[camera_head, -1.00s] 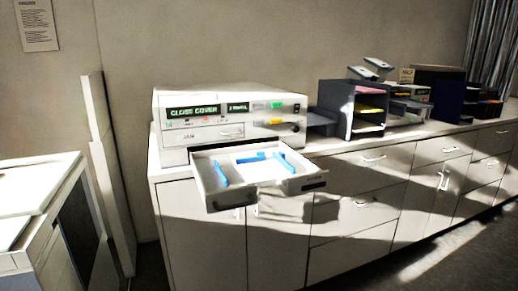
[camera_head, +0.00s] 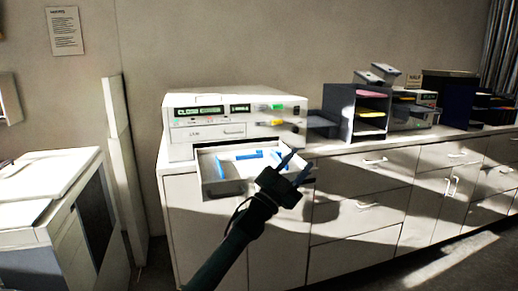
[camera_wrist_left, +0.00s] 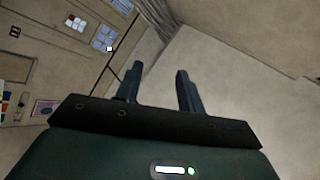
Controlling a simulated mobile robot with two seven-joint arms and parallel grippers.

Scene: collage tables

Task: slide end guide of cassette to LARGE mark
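The cassette (camera_head: 211,188) is a white tray pulled out from the front of the white printer (camera_head: 205,117). Blue guides (camera_head: 249,155) show inside it: one standing at the left, a crosswise one in the middle and part of another at the right. I cannot tell any size marks in it. My left gripper (camera_head: 297,166) is in front of the cassette's right part and hides some of it. Its two fingers are apart with nothing between them, as the left wrist view (camera_wrist_left: 158,83) also shows. My right gripper is out of view.
The printer stands on a long white cabinet (camera_head: 342,222). A dark paper sorter (camera_head: 346,112) and other office devices stand to its right. Another white machine (camera_head: 45,185) is at the left. The floor in front of the cabinet is clear where visible.

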